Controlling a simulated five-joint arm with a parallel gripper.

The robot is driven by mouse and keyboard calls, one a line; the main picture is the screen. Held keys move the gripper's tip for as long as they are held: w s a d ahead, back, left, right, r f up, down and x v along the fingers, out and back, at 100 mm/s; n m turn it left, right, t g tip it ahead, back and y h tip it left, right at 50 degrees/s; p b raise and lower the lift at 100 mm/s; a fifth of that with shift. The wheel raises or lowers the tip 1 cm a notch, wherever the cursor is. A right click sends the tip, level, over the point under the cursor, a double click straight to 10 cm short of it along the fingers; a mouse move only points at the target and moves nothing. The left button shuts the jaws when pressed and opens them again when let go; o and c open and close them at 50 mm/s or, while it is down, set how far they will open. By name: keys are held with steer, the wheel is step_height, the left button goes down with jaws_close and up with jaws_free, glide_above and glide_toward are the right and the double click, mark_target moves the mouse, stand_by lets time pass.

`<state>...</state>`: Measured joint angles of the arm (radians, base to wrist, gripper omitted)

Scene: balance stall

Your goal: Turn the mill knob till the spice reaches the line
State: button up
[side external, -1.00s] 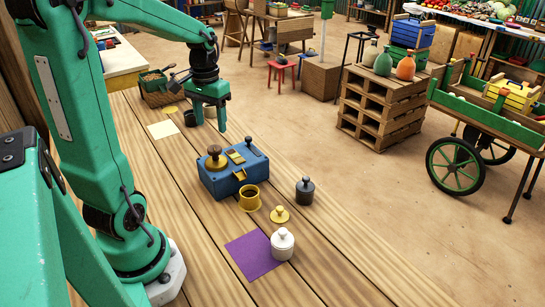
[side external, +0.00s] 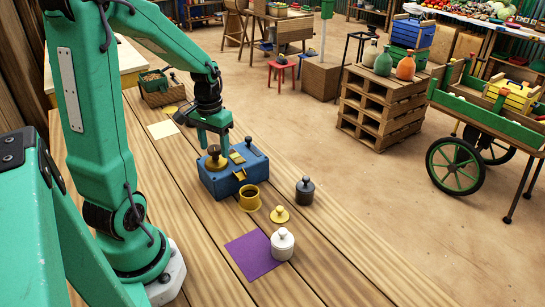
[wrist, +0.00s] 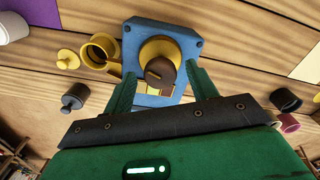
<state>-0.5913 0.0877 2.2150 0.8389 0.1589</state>
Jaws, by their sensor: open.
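The blue mill box (side external: 232,179) sits on the plank table. Its brown knob (side external: 214,151) stands on a round brass base at the box's left end, and also shows in the wrist view (wrist: 160,72). A yellow strip is on the box top. A yellow cup (side external: 249,203) stands in front of the mill, its inside dark; I cannot make out a line or spice level. My gripper (side external: 213,141) is open just above the knob. In the wrist view its green fingers (wrist: 163,78) are spread on either side of the knob; I cannot tell whether they touch it.
A dark cup (wrist: 286,100) is to the right in the wrist view.

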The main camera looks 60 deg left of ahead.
steer(key=shift+c, duration=0.5)
steer(key=c, duration=0.9)
steer(key=shift+m, duration=0.3)
steer(key=m, duration=1.1)
steer(key=shift+m, duration=0.3)
steer(key=shift+w, duration=0.1)
steer(key=o, duration=1)
